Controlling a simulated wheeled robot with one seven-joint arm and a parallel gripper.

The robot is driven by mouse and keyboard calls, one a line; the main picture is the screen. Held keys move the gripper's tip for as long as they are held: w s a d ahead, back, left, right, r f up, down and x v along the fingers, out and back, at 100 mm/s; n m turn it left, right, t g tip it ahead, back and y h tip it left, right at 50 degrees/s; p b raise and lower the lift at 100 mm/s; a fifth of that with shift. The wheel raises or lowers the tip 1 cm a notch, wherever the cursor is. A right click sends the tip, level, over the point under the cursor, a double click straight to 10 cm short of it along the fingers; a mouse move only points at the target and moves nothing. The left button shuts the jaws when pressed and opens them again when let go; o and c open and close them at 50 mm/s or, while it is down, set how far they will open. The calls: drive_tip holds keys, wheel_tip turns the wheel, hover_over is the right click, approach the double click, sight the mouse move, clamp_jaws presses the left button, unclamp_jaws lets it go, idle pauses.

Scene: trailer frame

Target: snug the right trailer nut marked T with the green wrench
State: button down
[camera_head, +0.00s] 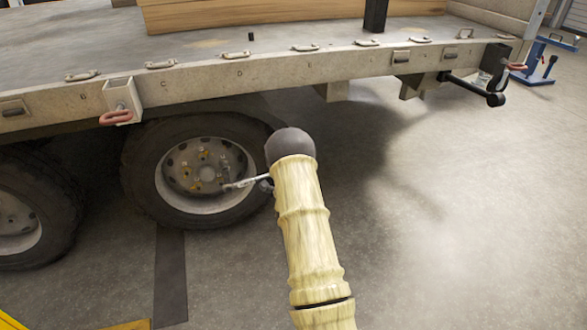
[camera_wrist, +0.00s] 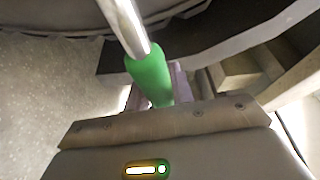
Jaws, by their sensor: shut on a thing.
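The green wrench (camera_wrist: 149,76) is in my gripper (camera_wrist: 155,95) in the wrist view. The jaws are closed around its green handle, and its bright steel shaft runs up and out of the picture. In the head view the wrench's steel end (camera_head: 240,184) reaches left to the lower right face of the trailer wheel (camera_head: 173,190). Several yellow-marked wheel nuts (camera_head: 203,155) sit around the hub. The T mark is too small to read, and I cannot tell whether the wrench touches a nut. My arm hides most of my gripper and the handle in the head view.
The trailer bed edge (camera_head: 215,77) with several tie-down loops runs above the wheel. Another wheel (camera_head: 18,220) stands at left. A coupling arm (camera_head: 478,88) sticks out at upper right. Concrete floor (camera_head: 470,230) is open on the right.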

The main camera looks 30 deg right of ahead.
drive_tip(key=shift+a+r+n, duration=0.1)
drive_tip(key=shift+r+n, duration=0.2)
drive_tip(key=shift+r, duration=0.35)
drive_tip(key=shift+w+a+r+n+t+p, duration=0.15)
drive_tip(key=shift+r+n+p, duration=0.15)
drive_tip(key=shift+r, duration=0.25)
drive_tip(key=shift+s+a+r+n+t+p, duration=0.1)
drive_tip(key=shift+r+n+t+p, duration=0.15)
drive_tip(key=shift+r, duration=0.35)
drive_tip(key=shift+w+a+r+n+t+p, duration=0.15)
drive_tip(key=shift+r+n, duration=0.2)
drive_tip(key=shift+r, duration=0.2)
drive_tip(key=r+n, duration=0.1)
drive_tip(key=a+r+p, duration=0.1)
drive_tip(key=r, duration=0.1)
drive_tip(key=shift+w+a+r+n+t, duration=0.1)
drive_tip(key=shift+w+a+n+t, duration=0.05)
drive_tip(key=shift+n+t, duration=0.25)
